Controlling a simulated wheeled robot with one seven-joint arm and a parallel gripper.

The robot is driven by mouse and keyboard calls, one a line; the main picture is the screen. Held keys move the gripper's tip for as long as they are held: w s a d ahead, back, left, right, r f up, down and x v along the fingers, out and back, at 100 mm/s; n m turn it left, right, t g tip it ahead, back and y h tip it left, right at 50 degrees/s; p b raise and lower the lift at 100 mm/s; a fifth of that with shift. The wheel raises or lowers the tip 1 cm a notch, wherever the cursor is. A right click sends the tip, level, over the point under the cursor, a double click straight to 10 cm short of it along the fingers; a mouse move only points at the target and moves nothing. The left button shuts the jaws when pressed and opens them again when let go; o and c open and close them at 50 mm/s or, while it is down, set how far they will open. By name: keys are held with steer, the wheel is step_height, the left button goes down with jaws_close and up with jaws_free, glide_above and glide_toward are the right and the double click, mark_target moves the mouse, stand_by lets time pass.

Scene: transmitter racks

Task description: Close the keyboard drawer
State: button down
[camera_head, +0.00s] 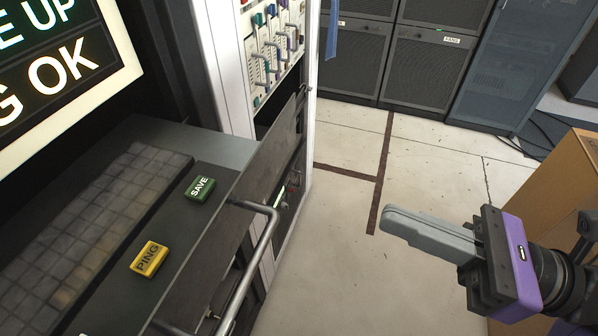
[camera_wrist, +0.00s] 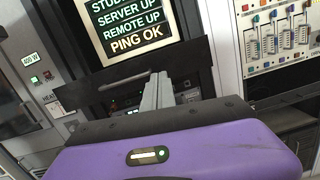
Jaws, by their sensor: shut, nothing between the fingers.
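The keyboard drawer (camera_head: 198,232) is pulled out of its rack at the left of the head view. It holds a grey keyboard (camera_head: 95,220), a green SAVE button (camera_head: 200,187) and a yellow PING button (camera_head: 149,259). A metal bar handle (camera_head: 262,250) runs along its front. In the wrist view the dark drawer front (camera_wrist: 190,65) and handle (camera_wrist: 124,82) lie beyond the fingers. My gripper (camera_head: 390,222) is shut and empty, to the right of the handle and apart from it, its fingers pointing toward the drawer side. It also shows in the wrist view (camera_wrist: 160,80).
A lit screen (camera_head: 60,60) stands above the drawer. A rack with coloured knobs (camera_head: 272,45) stands beside it. Dark cabinets (camera_head: 430,65) line the back, and a brown box-like unit (camera_head: 555,190) is at right. The floor between is clear.

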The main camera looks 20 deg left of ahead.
mark_target(166, 177)
steer(key=shift+n+g+h, duration=0.5)
steer(key=shift+n+h, duration=0.3)
steer(key=a+f+p, duration=0.1)
steer(key=a, duration=0.3)
steer(key=s+a+f+p, duration=0.1)
steer(key=a+p, duration=0.1)
steer(key=a, duration=0.3)
steer(key=a+f+p, duration=0.1)
steer(key=a+f, duration=0.1)
steer(key=a, duration=0.3)
steer(key=shift+s+a+p, duration=0.2)
steer(key=shift+s+p, duration=0.1)
steer(key=shift+p, duration=0.1)
steer(key=shift+a, duration=0.1)
steer(key=a, duration=0.5)
steer(key=a+b, duration=0.1)
steer(key=a, duration=0.5)
steer(key=s+a+b, duration=0.1)
steer(key=a, duration=0.5)
steer(key=shift+r, duration=0.1)
